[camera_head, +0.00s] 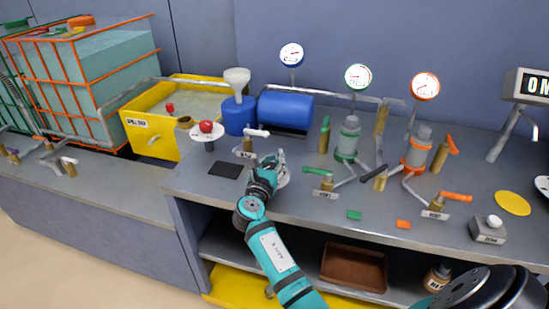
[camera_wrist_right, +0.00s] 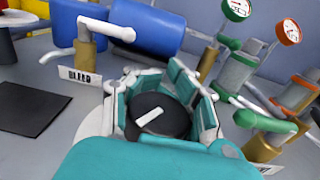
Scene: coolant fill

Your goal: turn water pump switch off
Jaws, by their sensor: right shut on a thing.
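A round dark knob (camera_wrist_right: 165,128) with a white pointer bar sits on a pale round base (camera_wrist_right: 95,122) in the right wrist view. I take it to be the water pump switch; its label is not readable. My right gripper (camera_head: 277,167) is down at the bench top, with its fingers around the knob and shut on it. In the head view the gripper hides most of the knob, and only part of the pale base (camera_head: 284,180) shows. My left gripper is not in view.
A white-handled BLEED valve (camera_head: 249,143) stands close to the gripper, with a black square pad (camera_head: 226,170) in front. A blue tank (camera_head: 286,111) lies behind. A green-handled valve (camera_head: 326,180) stands to the right. The bench front edge is near.

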